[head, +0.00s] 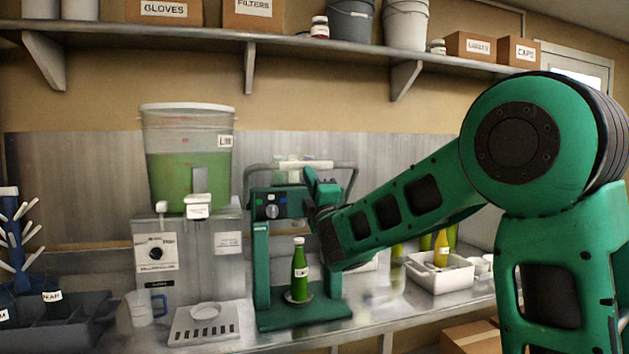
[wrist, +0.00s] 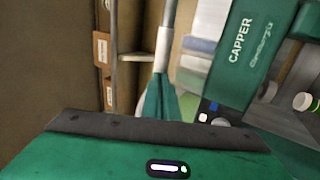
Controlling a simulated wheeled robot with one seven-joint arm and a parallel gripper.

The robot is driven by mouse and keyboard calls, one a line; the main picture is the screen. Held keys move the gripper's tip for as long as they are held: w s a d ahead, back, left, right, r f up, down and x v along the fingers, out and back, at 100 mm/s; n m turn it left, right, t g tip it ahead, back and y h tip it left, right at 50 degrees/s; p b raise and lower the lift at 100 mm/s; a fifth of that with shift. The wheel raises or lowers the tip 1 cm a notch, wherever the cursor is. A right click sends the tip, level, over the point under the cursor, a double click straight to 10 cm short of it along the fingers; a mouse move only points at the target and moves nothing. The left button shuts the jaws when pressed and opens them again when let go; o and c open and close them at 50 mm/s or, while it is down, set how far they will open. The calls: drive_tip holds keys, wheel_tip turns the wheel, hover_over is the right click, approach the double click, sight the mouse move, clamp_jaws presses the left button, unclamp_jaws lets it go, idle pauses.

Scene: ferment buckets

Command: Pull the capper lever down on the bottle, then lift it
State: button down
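The green bench capper (head: 262,270) stands on the steel counter, its lever (head: 342,166) raised as a crossbar with a pale grip. In the wrist view the lever (wrist: 168,15) runs down to my fingers, beside the capper's lettered green top (wrist: 245,45). A green bottle (head: 299,272) with a white label stands upright on the capper's base, below the head. My gripper (head: 309,174) is up at the lever's middle; in the wrist view the fingers (wrist: 160,95) are close together and appear shut on the grip. The far side of the grip is hidden.
A bucket of green liquid (head: 188,160) sits on a steel stand left of the capper. A blue-handled jug (head: 141,309) is in front of it. A white crate (head: 440,277) with bottles stands to the right. A loaded shelf (head: 200,36) runs above.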

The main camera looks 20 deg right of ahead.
drive_tip(key=shift+w+d+r, duration=0.1)
drive_tip(key=shift+w+d, duration=0.05)
drive_tip(key=shift+d, duration=0.1)
drive_tip(key=shift+g, duration=0.7)
drive_tip(key=w+r, duration=0.3)
drive_tip(key=shift+w+r, duration=0.2)
drive_tip(key=shift+w, duration=0.1)
drive_tip(key=shift+r, duration=0.45)
drive_tip(key=shift+s+f, duration=0.15)
drive_tip(key=r+v, duration=0.1)
drive_tip(key=v, duration=1.2)
drive_tip(key=shift+s+r, duration=0.3)
drive_tip(key=shift+s, duration=0.35)
